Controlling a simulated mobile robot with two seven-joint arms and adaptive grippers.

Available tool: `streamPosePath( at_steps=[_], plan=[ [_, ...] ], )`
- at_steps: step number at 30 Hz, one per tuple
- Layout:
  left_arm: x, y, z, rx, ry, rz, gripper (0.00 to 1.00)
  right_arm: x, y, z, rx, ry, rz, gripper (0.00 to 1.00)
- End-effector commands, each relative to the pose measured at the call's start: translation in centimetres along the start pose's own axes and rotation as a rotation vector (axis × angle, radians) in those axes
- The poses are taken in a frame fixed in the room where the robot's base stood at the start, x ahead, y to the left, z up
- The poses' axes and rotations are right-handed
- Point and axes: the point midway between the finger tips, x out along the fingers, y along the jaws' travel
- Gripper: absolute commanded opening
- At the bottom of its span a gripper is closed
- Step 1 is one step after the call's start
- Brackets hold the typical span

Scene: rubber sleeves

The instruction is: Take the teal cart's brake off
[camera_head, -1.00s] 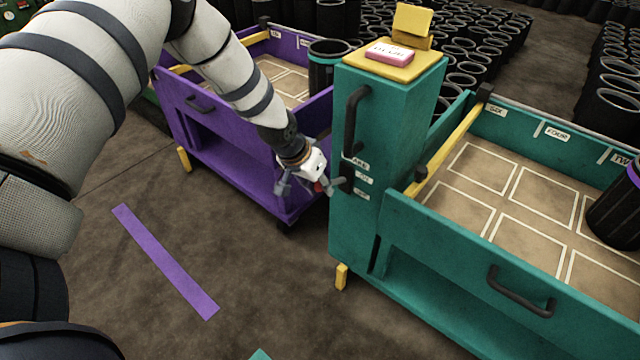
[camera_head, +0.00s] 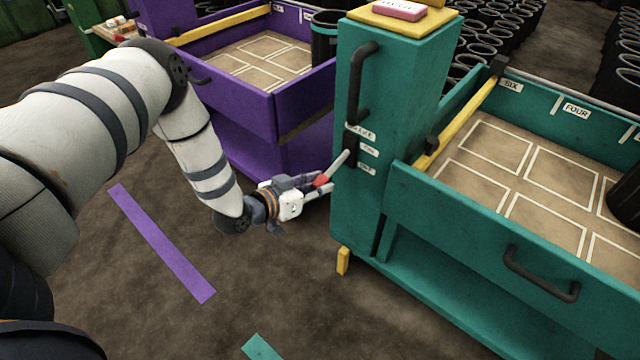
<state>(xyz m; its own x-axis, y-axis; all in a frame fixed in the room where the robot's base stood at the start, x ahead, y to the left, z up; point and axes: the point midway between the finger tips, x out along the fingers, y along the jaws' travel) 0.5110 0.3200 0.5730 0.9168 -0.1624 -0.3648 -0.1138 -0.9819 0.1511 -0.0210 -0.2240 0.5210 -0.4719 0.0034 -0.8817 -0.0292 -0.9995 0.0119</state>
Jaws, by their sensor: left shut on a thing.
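The teal cart (camera_head: 440,245) stands at the right, with a tall teal post (camera_head: 388,110) at its near left corner. A dark slot plate on the post's left face has small white labels (camera_head: 368,152) beside it, apparently BRAKE, ON and OFF. A grey brake lever (camera_head: 340,163) sticks out of the slot and slants down to the left, to a red end (camera_head: 321,181). My left gripper (camera_head: 322,186) is at this red end and shut on the lever. Its fingers partly hide the grip. My right gripper is not in view.
A purple cart (camera_head: 240,110) stands close behind my left gripper. A black handle (camera_head: 358,85) juts from the post above the lever. A purple strip (camera_head: 160,243) lies on the floor. Black bins (camera_head: 490,50) crowd the back.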

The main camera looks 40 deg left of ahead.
Motion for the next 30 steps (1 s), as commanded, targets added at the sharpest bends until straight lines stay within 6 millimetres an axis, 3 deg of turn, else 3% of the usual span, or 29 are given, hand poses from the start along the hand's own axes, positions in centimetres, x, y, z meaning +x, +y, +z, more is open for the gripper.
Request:
streamPosePath(
  at_steps=[1, 12, 30],
  plan=[
    [0.4, -0.2, 1.6, 0.002, 0.018, 0.003, 0.0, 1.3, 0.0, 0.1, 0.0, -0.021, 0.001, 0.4],
    [1.8, -0.4, 2.5, 0.02, 0.211, 0.029, 0.0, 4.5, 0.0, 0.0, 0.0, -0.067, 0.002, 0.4],
    [2.2, -0.4, 2.3, 0.025, 0.265, 0.036, 0.0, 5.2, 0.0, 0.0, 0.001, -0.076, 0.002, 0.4]
  ],
)
